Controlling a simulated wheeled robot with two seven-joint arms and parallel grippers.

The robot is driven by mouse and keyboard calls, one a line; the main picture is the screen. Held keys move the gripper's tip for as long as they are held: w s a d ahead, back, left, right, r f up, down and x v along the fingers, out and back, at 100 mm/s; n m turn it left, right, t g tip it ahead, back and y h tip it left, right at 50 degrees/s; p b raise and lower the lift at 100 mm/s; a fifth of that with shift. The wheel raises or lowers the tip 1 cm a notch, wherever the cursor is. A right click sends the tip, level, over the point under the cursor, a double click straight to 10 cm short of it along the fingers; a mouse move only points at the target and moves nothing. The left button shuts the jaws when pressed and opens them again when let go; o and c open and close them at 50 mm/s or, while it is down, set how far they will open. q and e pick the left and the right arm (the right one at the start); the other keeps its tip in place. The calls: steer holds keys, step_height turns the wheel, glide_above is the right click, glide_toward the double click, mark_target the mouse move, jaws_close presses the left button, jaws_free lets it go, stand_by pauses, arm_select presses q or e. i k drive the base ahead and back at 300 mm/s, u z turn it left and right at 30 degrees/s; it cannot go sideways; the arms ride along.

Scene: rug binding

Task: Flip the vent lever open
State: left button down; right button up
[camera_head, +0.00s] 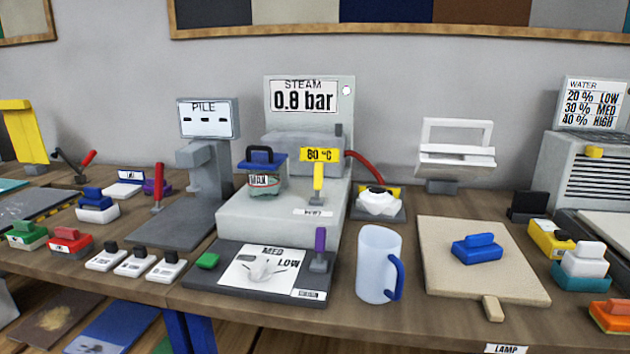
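The steam station (235,221) stands in the middle of the table, with a sign reading 0.8 bar at its back. A yellow-handled lever (319,181) stands upright on its top, just behind a small white label (313,212) whose word is too small to read surely. A purple-handled lever (320,243) stands upright on the dark plate in front, also near a small label. I cannot tell for certain which one is the vent lever; the yellow one is on the steam body itself. Neither of my grippers is in view.
A blue-lidded jar (262,175) stands left of the yellow lever. A red hose (365,167) runs to a white-topped tool (379,201) at right. A pale mug (378,265) stands front right of the station. A board with a blue block (476,248) lies farther right.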

mark_target(318, 167)
steer(key=u, duration=0.55)
steer(key=k, duration=1.25)
steer(key=u, duration=0.1)
steer(key=i, duration=0.45)
steer(key=z, duration=0.7)
steer(key=i, duration=1.25)
steer(key=u, duration=0.6)
